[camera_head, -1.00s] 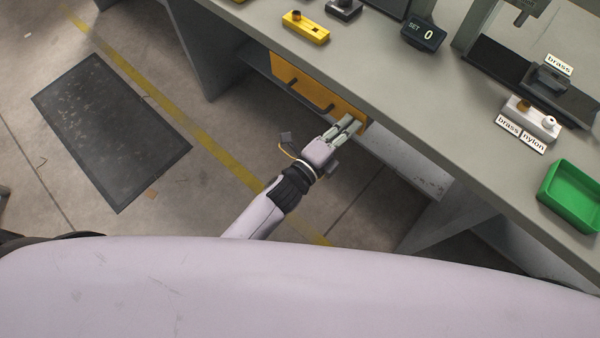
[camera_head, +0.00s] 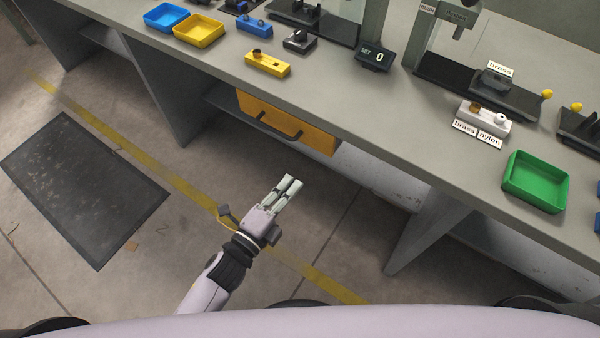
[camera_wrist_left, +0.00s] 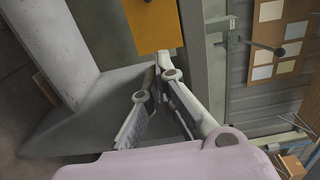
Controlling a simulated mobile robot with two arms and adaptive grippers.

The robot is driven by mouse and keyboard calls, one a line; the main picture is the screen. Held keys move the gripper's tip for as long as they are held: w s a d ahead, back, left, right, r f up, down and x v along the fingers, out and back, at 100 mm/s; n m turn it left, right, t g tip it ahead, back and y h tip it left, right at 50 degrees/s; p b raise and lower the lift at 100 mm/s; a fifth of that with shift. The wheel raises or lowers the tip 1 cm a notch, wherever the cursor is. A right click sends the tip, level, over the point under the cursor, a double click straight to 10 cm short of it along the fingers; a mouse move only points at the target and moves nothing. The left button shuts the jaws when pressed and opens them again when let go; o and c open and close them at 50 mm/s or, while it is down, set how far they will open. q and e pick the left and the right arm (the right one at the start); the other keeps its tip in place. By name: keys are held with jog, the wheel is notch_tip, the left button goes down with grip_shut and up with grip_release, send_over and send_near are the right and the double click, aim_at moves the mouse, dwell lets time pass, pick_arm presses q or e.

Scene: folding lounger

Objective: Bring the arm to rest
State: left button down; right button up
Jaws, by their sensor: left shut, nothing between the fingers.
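My left gripper (camera_head: 289,184) is shut and empty in the head view. It hangs over the floor in front of the workbench, apart from the orange drawer (camera_head: 284,122) under the bench top. The drawer front has a dark handle. In the left wrist view my left gripper's fingers (camera_wrist_left: 161,60) come together at their tips, and the orange drawer front (camera_wrist_left: 155,22) shows beyond them. My right gripper is not in view.
The grey workbench (camera_head: 340,92) carries a green tray (camera_head: 536,182), a yellow tray (camera_head: 198,30), a blue tray (camera_head: 165,16), a yellow block (camera_head: 267,64) and a display reading 0 (camera_head: 375,56). A dark mat (camera_head: 82,190) lies on the floor. Floor around the gripper is clear.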

pick_arm(q)
jog(key=s+a+f+n+g+y, duration=0.2)
jog(key=s+a+f+n, duration=0.15)
jog(key=f, duration=0.55)
jog(key=s+a+f+n+g+y+p, duration=0.1)
jog(key=s+a+f+n+g+y, duration=0.25)
jog(key=f, duration=0.55)
jog(key=s+a+f+n+y, duration=0.1)
jog(key=a+f+n+y, duration=0.1)
jog(key=a+f+n, duration=0.6)
jog(key=s+a+f+n+g+y, duration=0.1)
jog(key=s+a+f+n+g, duration=0.1)
jog(key=s+f, duration=0.3)
jog(key=s+a+f+n+g+y+p, duration=0.1)
jog(key=s+a+f+n+g, duration=0.2)
jog(key=s, duration=0.9)
jog(key=s+a+f+n+g+y, duration=0.1)
jog(key=s+a+f+n+g, duration=0.1)
jog(key=s+f, duration=0.7)
jog(key=shift+a+n+g, duration=0.35)
jog(key=shift+n+g, duration=0.05)
jog(key=shift+g, duration=0.15)
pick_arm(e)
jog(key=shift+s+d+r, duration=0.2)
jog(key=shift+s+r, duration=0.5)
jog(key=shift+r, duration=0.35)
